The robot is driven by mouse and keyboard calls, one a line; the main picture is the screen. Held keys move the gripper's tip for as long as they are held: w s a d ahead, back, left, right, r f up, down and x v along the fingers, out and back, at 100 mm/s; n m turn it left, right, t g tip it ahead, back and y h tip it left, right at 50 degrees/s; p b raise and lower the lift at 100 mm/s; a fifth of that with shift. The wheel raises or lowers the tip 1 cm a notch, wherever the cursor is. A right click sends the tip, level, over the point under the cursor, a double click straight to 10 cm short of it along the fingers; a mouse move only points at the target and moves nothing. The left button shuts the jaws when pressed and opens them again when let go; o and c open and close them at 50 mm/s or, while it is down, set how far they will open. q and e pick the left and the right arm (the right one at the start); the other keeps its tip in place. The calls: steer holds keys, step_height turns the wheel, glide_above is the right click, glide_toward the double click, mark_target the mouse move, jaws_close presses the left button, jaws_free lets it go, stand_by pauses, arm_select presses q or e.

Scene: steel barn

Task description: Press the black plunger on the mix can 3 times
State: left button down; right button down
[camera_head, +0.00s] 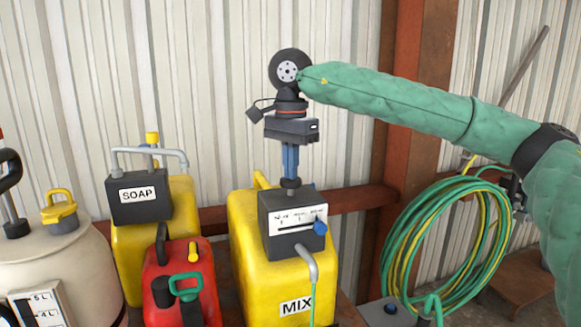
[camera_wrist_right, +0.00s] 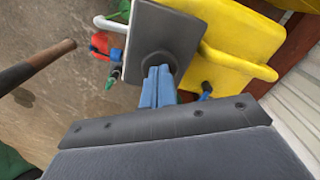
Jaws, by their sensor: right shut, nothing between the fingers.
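The yellow mix can (camera_head: 255,240), labelled MIX, stands at the centre of the head view with a dark grey pump head (camera_head: 290,222) on top. The black plunger (camera_head: 291,184) is a small round knob on that head. My right gripper (camera_head: 290,174) points straight down over the plunger with its blue fingers shut and empty. The fingertips meet or nearly meet the knob; I cannot tell whether they press on it. In the right wrist view, the shut fingers (camera_wrist_right: 160,72) cover part of the plunger (camera_wrist_right: 158,58). My left gripper is not in view.
A yellow soap can (camera_head: 180,215) and a red can (camera_head: 180,285) stand left of the mix can, with a cream tank (camera_head: 75,260) farther left. A coiled green hose (camera_head: 440,245) hangs at the right. The corrugated wall (camera_head: 215,100) is close behind.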

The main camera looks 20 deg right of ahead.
steer(key=shift+f, duration=0.5)
steer(key=shift+r, duration=0.1)
steer(key=shift+r+p, duration=0.65)
steer(key=shift+r, duration=2.3)
steer(key=shift+f, duration=0.15)
steer(key=shift+f+b, duration=2.1)
steer(key=shift+f, duration=0.8)
steer(key=shift+r+p, duration=1.1)
steer(key=shift+r, duration=2)
